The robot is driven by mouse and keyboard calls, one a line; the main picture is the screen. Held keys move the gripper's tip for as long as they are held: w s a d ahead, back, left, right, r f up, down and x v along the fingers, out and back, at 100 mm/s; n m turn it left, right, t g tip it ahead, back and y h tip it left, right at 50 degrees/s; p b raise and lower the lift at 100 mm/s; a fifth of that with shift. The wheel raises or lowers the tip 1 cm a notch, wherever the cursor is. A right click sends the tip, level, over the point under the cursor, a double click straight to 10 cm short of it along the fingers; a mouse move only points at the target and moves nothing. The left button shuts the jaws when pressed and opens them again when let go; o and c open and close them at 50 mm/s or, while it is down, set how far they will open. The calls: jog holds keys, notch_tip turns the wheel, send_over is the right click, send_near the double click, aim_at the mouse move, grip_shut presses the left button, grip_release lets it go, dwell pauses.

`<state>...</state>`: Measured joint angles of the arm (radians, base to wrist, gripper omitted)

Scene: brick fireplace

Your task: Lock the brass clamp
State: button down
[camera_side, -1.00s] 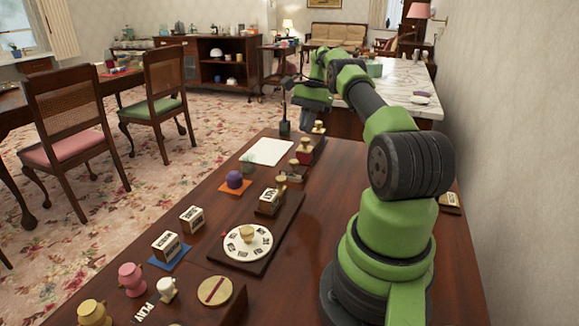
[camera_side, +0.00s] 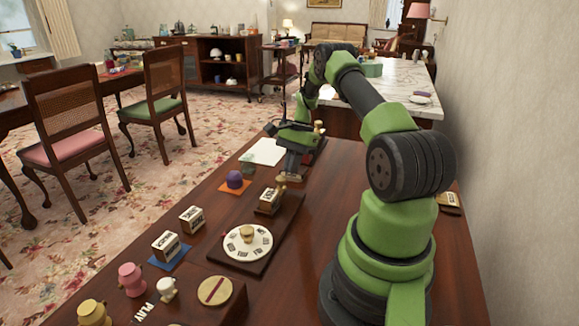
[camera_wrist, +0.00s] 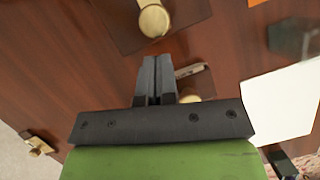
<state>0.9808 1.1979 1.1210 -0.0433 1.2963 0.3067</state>
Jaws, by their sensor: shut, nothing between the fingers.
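My gripper (camera_side: 290,165) is low over the dark wooden table, with its fingers together and empty. In the wrist view my gripper (camera_wrist: 153,78) points up the picture. A small brass piece with a pale metal bar (camera_wrist: 190,71) lies just right of the fingertips on a dark plate, partly hidden by the gripper. It looks like the brass clamp, though I cannot be sure. In the side view its brass part (camera_side: 289,178) shows just below the fingers. I cannot tell whether the fingers touch it or whether its bar is locked.
A round brass knob (camera_wrist: 154,20) on a dark plate lies ahead of the fingers. White paper (camera_side: 264,151) lies left of the gripper. Bare table lies to the right.

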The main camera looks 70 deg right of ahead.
aim_at(285, 177)
jog(key=shift+w+a, duration=0.15)
jog(key=shift+a, duration=0.45)
jog(key=shift+a, duration=1)
jog(key=shift+d, duration=0.1)
jog(key=d, duration=0.2)
jog(key=s+d, duration=0.1)
jog(key=shift+d, duration=0.35)
jog(key=v, duration=1)
